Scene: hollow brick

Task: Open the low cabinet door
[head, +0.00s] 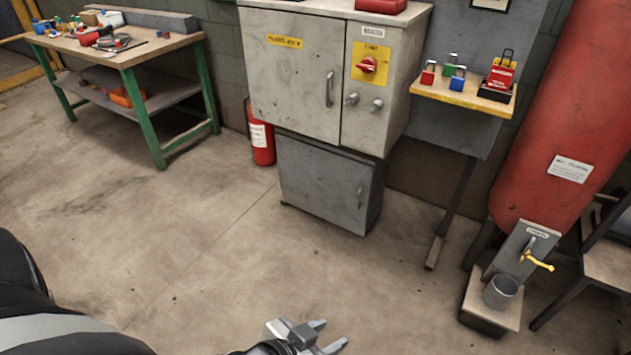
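The low cabinet (325,185) is a grey metal box on the floor, under a larger light-grey electrical cabinet (290,75). Its front door looks shut, with a small upright handle (360,197) near the door's right edge. My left gripper (333,336) is at the bottom middle of the head view, low over the floor and well short of the cabinet. Its two fingers are apart with nothing between them. My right gripper is not in the picture.
A red fire extinguisher (261,138) stands just left of the low cabinet. A green-legged workbench (130,55) is at the left. A lock stand (462,100) and red tank (570,120) are at the right. The floor (230,240) before the cabinet is clear.

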